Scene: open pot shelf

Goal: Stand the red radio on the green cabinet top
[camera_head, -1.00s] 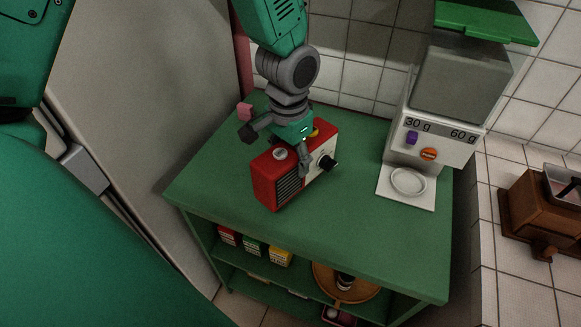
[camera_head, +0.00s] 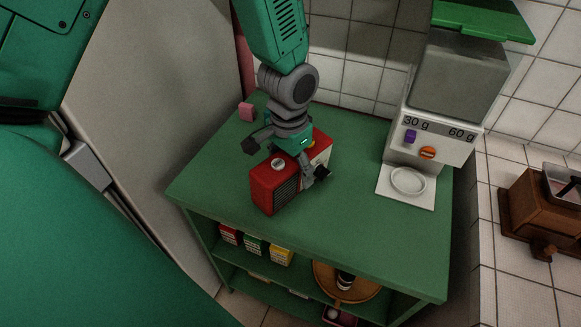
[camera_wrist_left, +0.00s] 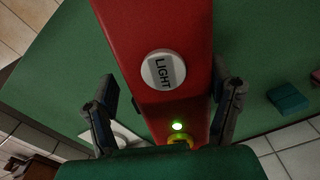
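The red radio (camera_head: 262,190) stands upright on the green cabinet top (camera_head: 380,240), left of the middle. It has a dark grille, a pale front panel and a white round knob on top, which reads LIGHT in the left wrist view. My left gripper (camera_head: 286,158) is low over the radio from above, with its fingers spread to either side. In the left wrist view the radio (camera_wrist_left: 140,35) lies between the two fingers; a gap shows at the left finger, and the right finger is close to the red side. Whether it touches is unclear. My right gripper is out of view.
A small pink block (camera_head: 246,112) sits at the back left. Small boxes (camera_head: 255,245) and a round wooden board (camera_head: 365,290) are on the shelf below. The cabinet top's front is clear.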

